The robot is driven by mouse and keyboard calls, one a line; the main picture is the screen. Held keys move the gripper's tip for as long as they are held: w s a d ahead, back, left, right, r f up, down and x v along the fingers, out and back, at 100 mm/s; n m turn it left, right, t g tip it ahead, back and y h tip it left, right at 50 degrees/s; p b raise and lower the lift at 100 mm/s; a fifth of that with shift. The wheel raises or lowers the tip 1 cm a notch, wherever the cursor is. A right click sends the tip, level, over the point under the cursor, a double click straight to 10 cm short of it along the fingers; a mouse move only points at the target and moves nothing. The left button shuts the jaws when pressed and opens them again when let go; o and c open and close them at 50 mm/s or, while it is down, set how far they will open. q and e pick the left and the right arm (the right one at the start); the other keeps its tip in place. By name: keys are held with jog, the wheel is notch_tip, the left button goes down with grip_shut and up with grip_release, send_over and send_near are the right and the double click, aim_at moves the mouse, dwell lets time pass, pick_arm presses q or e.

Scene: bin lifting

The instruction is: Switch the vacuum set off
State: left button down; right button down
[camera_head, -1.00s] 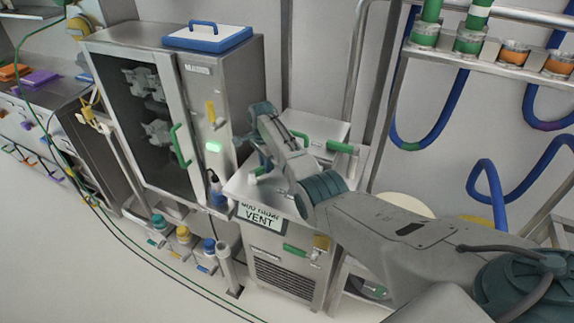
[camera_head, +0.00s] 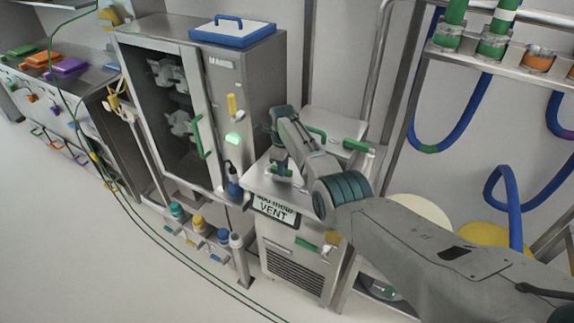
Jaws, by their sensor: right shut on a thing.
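A steel unit (camera_head: 296,262) with a "VENT" sign (camera_head: 272,210), a louvred front and a steel top stands in the middle of the head view. It seems to be the vacuum set, but I cannot tell for sure. A yellow piece (camera_head: 331,238) and a green handle (camera_head: 306,244) are on its front. My right gripper (camera_head: 281,166) points down over the unit's top, shut on a small green part (camera_head: 284,173) there. Its fingers and that part are small and partly hidden. My left gripper is not in view.
A steel cabinet (camera_head: 262,95) with a glass door, a lit green lamp (camera_head: 232,139) and a blue-rimmed lid (camera_head: 232,32) on top stands left of the unit. Blue hoses (camera_head: 455,130) hang at the right. Thin hoses cross the floor; the front left floor is otherwise clear.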

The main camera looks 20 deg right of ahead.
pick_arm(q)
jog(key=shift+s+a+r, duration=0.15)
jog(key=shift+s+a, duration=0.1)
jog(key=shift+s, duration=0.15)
pick_arm(e)
jog(key=shift+s+a+r+m, duration=0.1)
jog(key=shift+s+a+m, duration=0.15)
jog(key=shift+m, duration=0.65)
jog(key=c, duration=1.3)
grip_release()
jog(key=shift+a, duration=0.1)
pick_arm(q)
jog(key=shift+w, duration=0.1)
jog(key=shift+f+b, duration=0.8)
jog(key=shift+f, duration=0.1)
pick_arm(e)
notch_tip(320, 180, up, 11)
jog(key=shift+f, duration=0.1)
